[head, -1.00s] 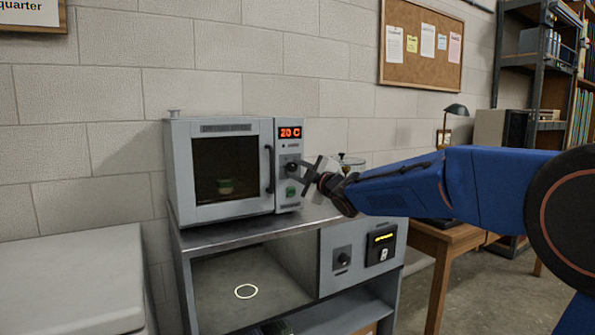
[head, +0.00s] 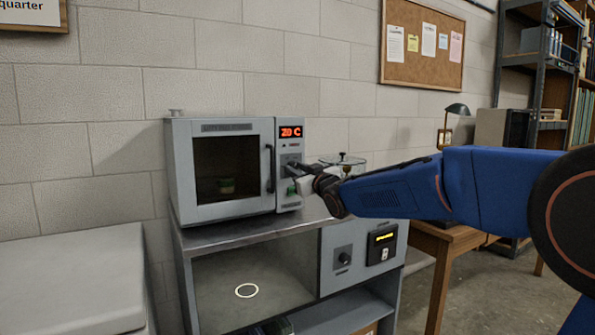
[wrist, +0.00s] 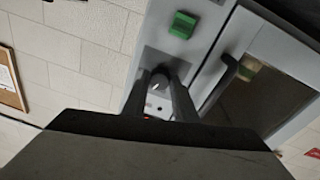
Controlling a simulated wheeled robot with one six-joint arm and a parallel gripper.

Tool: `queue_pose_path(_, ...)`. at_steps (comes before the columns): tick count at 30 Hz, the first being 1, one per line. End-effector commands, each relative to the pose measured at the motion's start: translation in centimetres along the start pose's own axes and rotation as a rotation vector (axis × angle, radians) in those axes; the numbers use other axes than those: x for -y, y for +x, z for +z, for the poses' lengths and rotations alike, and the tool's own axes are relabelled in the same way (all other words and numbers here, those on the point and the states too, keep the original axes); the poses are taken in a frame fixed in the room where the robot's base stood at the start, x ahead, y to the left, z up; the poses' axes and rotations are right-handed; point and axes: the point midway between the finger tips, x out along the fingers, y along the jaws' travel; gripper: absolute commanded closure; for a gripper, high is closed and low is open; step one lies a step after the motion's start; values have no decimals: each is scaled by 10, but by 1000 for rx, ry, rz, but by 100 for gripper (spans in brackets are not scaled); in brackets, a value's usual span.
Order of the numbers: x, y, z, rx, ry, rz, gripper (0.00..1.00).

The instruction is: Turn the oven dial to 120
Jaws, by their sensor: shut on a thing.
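The oven (head: 221,127) is a grey box with a glass door, standing on a metal bench. Its red display (head: 290,132) reads 20 C. The oven dial (wrist: 160,80) sits on the control panel, between the fingers of my gripper (wrist: 163,82) in the wrist view. My gripper (head: 296,170) is shut on the dial; in the head view the fingers largely hide it. A green button (wrist: 183,24) is on the panel beside the dial, and it also shows below my gripper in the head view (head: 292,190). The oven door is closed, with a small green item inside.
The bench (head: 200,238) has an open bay with a white ring mark (head: 247,291) and a lower panel with another dark knob (head: 344,258). A glass vessel (head: 343,162) stands right of the oven, behind my arm. A wooden desk is at right.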

Motion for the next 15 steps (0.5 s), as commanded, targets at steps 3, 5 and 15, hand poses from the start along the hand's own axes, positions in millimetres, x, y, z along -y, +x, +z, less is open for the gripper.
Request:
queue_pose_path(3,1,0,2,7,60,4,97)
queue_pose_path(5,1,0,2,9,85,6,97)
queue_pose_path(15,1,0,3,13,152,11,97)
